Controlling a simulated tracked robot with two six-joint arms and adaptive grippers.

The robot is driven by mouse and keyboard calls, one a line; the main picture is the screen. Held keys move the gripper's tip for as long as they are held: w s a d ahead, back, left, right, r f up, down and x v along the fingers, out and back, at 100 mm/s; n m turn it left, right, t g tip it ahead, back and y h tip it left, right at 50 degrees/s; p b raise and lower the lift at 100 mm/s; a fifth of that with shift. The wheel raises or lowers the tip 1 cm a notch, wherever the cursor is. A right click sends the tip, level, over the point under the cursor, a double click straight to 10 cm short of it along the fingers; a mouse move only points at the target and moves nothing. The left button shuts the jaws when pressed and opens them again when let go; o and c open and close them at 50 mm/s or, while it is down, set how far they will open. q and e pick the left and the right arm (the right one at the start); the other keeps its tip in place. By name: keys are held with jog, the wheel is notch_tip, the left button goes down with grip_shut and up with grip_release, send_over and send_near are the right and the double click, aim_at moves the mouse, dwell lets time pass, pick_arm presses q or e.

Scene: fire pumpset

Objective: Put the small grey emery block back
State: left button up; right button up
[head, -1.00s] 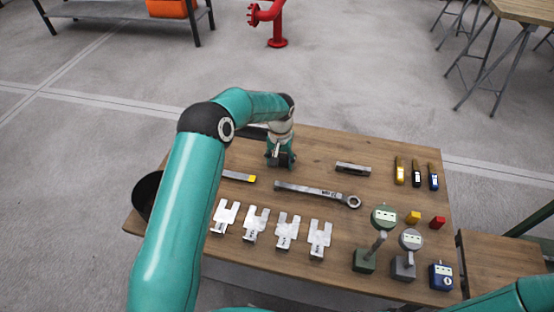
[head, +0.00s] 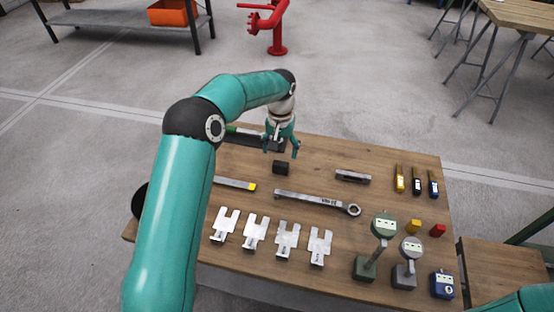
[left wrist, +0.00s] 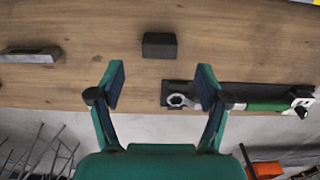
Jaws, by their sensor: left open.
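The small dark grey emery block (head: 281,168) lies on the wooden table, left of the middle, above the head of the long spanner's handle. It also shows in the left wrist view (left wrist: 160,45), flat on the wood and beyond my fingertips. My left gripper (head: 282,151) is open and empty just behind and above the block, apart from it. In the left wrist view its two fingers (left wrist: 160,85) are spread wide with bare table between them. My right gripper is out of view.
A black tray (head: 262,144) with a green-handled tool lies at the table's back left. Bare wood surrounds the block.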

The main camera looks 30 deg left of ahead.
pick_arm(q)
jog(key=shift+r, duration=1.4)
